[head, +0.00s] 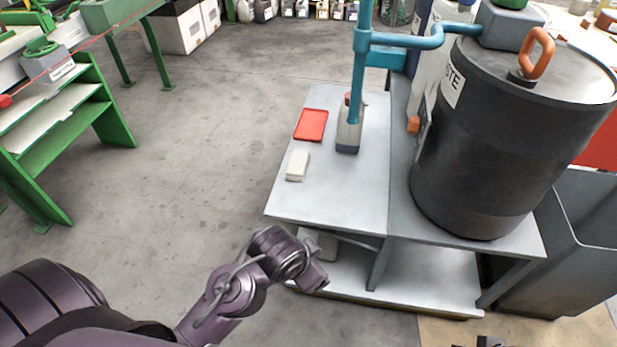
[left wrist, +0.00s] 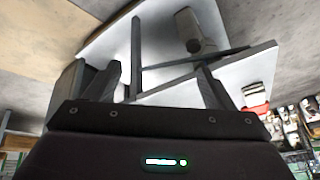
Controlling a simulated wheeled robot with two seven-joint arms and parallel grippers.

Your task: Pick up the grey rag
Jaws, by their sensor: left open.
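The rag, a small pale grey-beige folded pad (head: 298,165), lies flat on the left part of the grey table top (head: 325,200) in the head view. My left gripper (head: 318,281) is below and in front of the table's near edge, well apart from the rag. In the left wrist view its two fingers (left wrist: 165,85) are spread with nothing between them. My right gripper does not clearly show.
A red tray (head: 311,125) lies just behind the rag. A bottle (head: 348,138) stands to its right, partly behind a teal pipe (head: 361,60). A big dark drum (head: 490,140) stands further right. A lower shelf (head: 400,285) is under the table. Open floor lies left.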

